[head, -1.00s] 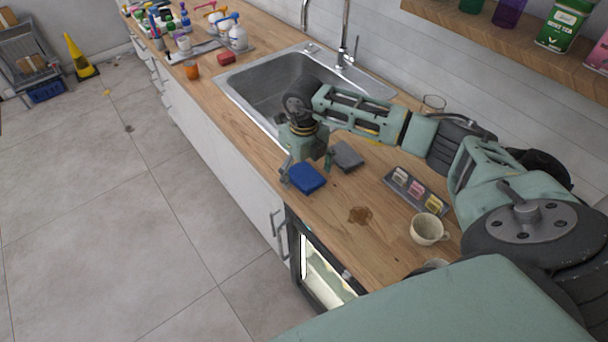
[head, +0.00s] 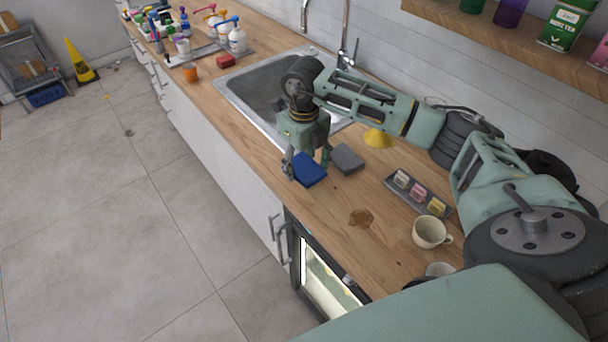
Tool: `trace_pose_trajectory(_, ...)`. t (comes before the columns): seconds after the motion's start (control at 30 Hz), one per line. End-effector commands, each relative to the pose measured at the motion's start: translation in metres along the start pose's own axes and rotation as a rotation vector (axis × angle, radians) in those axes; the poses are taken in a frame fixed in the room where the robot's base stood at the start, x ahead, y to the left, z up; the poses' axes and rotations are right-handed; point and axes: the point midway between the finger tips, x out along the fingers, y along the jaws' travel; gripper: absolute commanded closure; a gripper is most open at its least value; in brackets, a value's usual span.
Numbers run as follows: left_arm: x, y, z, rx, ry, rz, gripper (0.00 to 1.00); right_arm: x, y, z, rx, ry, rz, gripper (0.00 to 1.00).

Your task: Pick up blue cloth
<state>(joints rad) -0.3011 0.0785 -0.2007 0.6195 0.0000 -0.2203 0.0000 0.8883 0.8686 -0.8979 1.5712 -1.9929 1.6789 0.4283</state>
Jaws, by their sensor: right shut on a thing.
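The blue cloth (head: 310,171) is a folded pad at the front edge of the wooden counter, before the sink. My right gripper (head: 306,164) points down over it, shut on it with one finger on each side. The cloth looks slightly tilted; I cannot tell how far it is off the counter. My left gripper is not in view.
A grey folded cloth (head: 347,159) lies close to the right of the blue one. A yellow item (head: 377,138) shows partly behind my arm. A tray of small packets (head: 393,189), a brown stain (head: 361,218) and a cup (head: 429,232) are nearer. The sink (head: 250,88) lies beyond.

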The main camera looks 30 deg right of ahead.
Motion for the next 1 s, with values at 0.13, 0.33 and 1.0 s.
trace_pose_trajectory(0.13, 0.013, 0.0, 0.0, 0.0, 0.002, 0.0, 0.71, -0.014, 0.009, -0.026, -0.004, -0.004, -0.003, 0.48)
trace_pose_trajectory(0.33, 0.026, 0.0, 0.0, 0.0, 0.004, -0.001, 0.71, -0.038, 0.023, -0.064, -0.003, -0.003, -0.002, 0.48)
trace_pose_trajectory(1.0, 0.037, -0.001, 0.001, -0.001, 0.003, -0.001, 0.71, -0.07, 0.041, -0.109, 0.001, -0.001, 0.0, 0.48)
